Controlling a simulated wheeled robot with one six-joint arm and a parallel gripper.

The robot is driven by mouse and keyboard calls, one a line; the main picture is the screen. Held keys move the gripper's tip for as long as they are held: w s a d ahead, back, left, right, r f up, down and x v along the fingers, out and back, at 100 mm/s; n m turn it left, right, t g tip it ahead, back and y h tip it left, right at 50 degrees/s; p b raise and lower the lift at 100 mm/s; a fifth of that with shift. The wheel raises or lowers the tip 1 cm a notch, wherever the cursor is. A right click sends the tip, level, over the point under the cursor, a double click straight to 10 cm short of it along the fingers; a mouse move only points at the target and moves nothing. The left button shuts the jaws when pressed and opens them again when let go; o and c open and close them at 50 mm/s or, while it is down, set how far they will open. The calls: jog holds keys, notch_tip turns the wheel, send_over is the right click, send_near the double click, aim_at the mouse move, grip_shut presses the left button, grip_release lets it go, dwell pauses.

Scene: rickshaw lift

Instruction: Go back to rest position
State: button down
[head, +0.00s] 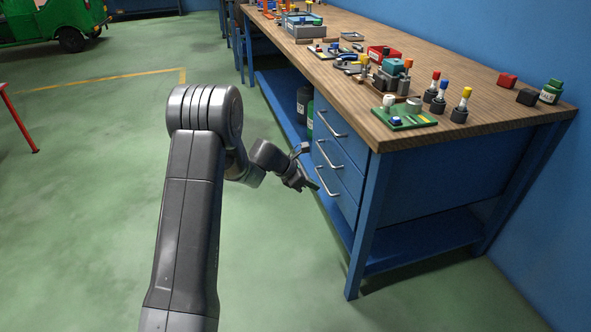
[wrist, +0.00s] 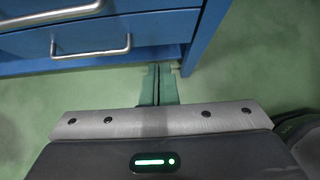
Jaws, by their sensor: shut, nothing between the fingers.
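My gripper (head: 304,183) is at the end of my bent arm, low in front of the drawers of the blue workbench in the head view. In the wrist view its two fingers (wrist: 158,84) lie side by side, closed, with nothing between them. The fingertips point toward the bench's lower edge, by a blue leg. The drawers (head: 336,158) look shut, each with a silver handle. In the wrist view a drawer handle (wrist: 91,50) shows left of the fingers. I cannot tell whether the fingers touch the bench.
The wooden bench top (head: 480,95) carries parts, a green board (head: 404,117) and several colored-top bottles. Dark canisters (head: 304,104) stand on the lower shelf. A green rickshaw (head: 50,22) is at the far left, near a red leg (head: 18,117). The green floor left of my arm is clear.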

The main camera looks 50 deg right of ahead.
dwell(0.3)
jog(key=b, duration=0.2)
send_near(348, 199)
jog(key=x, duration=0.4)
jog(key=shift+f, duration=0.5)
jog(key=shift+s+d, duration=0.3)
jog(key=shift+d, duration=0.25)
jog(key=shift+w+a, duration=0.1)
